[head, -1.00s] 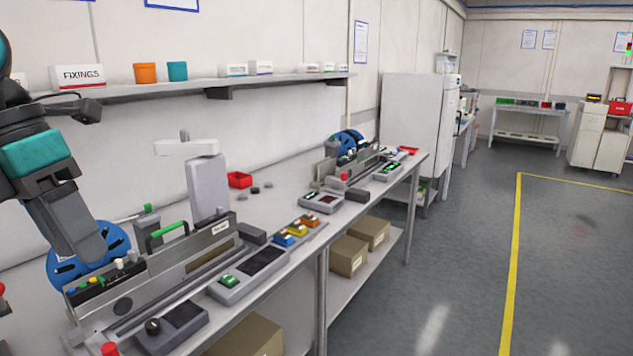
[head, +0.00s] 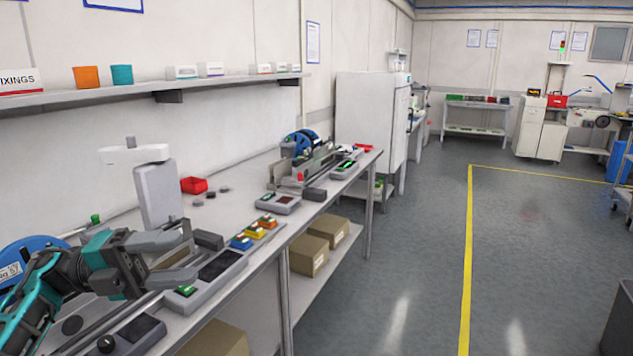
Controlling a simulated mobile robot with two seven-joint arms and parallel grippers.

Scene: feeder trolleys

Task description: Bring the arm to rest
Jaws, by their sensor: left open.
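My left arm (head: 70,275) comes in from the lower left, with black and teal links. Its gripper (head: 188,257) points to the right over the workbench (head: 225,320), and its two grey fingers are apart with nothing between them. It is over the near feeder fixture, which it partly hides. Whether it touches the fixture I cannot tell. A dark grey block (head: 208,240) lies just past the upper finger. My right gripper is not in view.
A grey post device (head: 157,195) stands behind the gripper. A control box (head: 220,265), coloured blocks (head: 254,232), a red bin (head: 194,185) and a second fixture with a blue reel (head: 300,143) are on the bench. A shelf (head: 140,97) runs above.

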